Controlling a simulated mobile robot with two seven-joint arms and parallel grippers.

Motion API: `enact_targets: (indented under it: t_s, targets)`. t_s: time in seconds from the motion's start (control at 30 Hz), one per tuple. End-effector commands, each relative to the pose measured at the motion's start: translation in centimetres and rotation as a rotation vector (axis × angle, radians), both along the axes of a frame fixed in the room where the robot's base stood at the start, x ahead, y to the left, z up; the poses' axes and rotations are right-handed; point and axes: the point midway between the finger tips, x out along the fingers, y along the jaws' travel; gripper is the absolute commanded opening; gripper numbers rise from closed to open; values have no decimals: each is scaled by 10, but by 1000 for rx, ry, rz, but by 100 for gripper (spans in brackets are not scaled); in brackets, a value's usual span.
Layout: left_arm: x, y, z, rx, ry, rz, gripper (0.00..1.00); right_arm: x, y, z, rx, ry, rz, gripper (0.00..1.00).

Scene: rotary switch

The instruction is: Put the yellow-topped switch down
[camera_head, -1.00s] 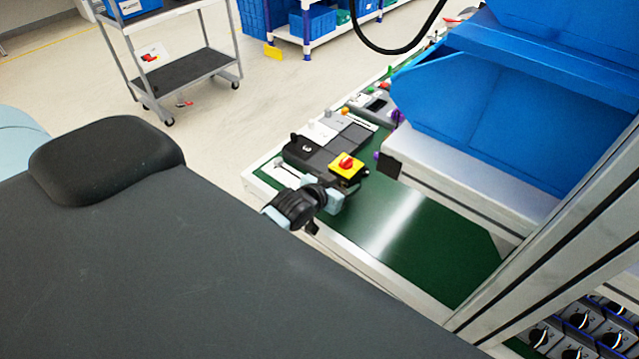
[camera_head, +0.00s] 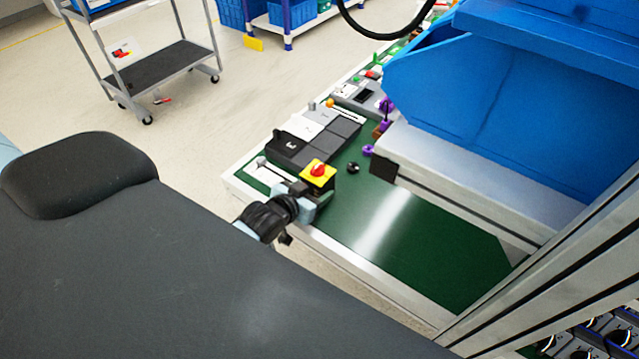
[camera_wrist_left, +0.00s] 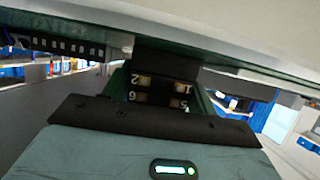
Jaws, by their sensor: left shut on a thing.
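The yellow-topped switch (camera_head: 317,174) has a yellow square plate with a red knob and a dark body below. It is at the near left part of the green work surface (camera_head: 400,245). My left gripper (camera_head: 312,200) is shut on its body; from the head view I cannot tell whether the switch touches the surface. In the left wrist view the switch's dark body (camera_wrist_left: 160,90), with numbered terminals, is between the fingers. My right gripper is in neither view.
Grey and black boxes (camera_head: 300,140) stand just behind the switch. A black knob (camera_head: 352,167) and purple pieces (camera_head: 368,150) are to its right. Blue bins (camera_head: 480,85) rise at the right. The green surface in front is clear.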

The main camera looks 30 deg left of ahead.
Motion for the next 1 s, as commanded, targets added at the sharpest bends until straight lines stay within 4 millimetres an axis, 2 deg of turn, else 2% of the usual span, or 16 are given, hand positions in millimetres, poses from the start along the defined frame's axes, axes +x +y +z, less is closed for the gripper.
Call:
enact_targets:
  t_s: [0.4, 0.43, 0.6, 1.0]
  targets:
    - [1, 0, -1, -1, -8, 0, 28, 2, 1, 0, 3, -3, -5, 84]
    - [1, 0, -2, 0, -6, 0, 59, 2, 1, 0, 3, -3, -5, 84]
    - [1, 0, -1, -1, -7, 0, 80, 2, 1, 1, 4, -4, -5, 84]
    - [-3, 0, 5, 0, -9, 0, 80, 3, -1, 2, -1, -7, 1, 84]
